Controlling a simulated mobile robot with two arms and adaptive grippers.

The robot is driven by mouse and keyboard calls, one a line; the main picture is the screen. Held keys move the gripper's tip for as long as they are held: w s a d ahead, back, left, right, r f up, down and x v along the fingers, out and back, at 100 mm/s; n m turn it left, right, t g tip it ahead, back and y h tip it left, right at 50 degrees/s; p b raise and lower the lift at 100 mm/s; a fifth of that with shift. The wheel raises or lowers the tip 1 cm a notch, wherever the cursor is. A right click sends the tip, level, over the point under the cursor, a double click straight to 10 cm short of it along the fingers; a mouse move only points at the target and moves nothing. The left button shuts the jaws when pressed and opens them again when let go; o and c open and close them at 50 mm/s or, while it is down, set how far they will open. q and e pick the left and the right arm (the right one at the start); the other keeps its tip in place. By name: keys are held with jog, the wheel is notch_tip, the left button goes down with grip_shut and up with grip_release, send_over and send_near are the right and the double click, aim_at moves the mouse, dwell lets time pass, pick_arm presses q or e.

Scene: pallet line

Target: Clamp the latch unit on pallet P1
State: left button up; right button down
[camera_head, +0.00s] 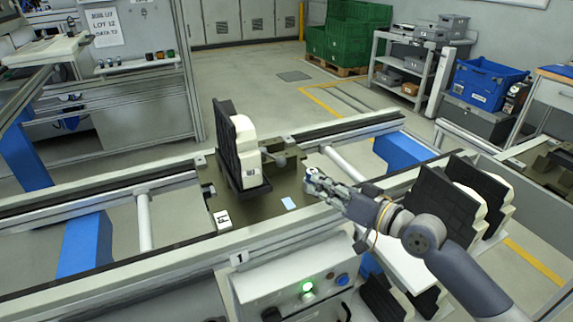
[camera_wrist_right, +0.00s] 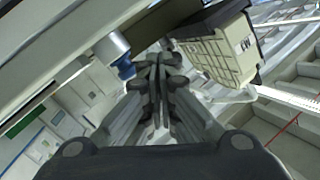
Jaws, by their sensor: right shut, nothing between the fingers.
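Pallet P1 (camera_head: 200,218) is a dark olive plate on the conveyor rails, with a white label at its near left corner. The latch unit (camera_head: 245,145), cream with a black ribbed plate, stands upright on it. A small grey clamp part with a rounded knob (camera_head: 280,160) sits just right of the unit. My right gripper (camera_head: 313,180) is shut and empty, above the pallet's right side and apart from the knob and unit. In the right wrist view its closed fingers (camera_wrist_right: 160,68) show, with a cream and black unit (camera_wrist_right: 218,50) to their right. My left gripper is not in view.
More cream and black units (camera_head: 455,200) stand at the right, close behind my right arm. A control box (camera_head: 300,285) with a lit green button is in front of the line. The rails (camera_head: 110,180) run left and right of the pallet.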

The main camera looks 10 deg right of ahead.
jog(key=n+p, duration=0.1)
jog(key=n, duration=0.2)
jog(key=s+a+n+h+p, duration=0.1)
jog(key=n+p, duration=0.1)
jog(key=n, duration=0.1)
jog(key=r+n+h+p, duration=0.1)
jog(key=n+p, duration=0.1)
jog(key=n, duration=0.1)
jog(key=shift+s+a+t, duration=0.15)
jog(key=shift+a+t, duration=0.1)
jog(key=shift+t, duration=0.15)
jog(key=shift+s+a+r+n+p, duration=1.15)
jog(key=shift+a+n+p, duration=1.2)
jog(key=shift+n, duration=3.35)
jog(key=shift+t, duration=0.3)
jog(key=p+x, duration=0.2)
jog(key=x, duration=0.6)
jog(key=shift+w+f+p, duration=0.1)
jog(key=shift+w+p, duration=0.25)
jog(key=shift+w, duration=0.05)
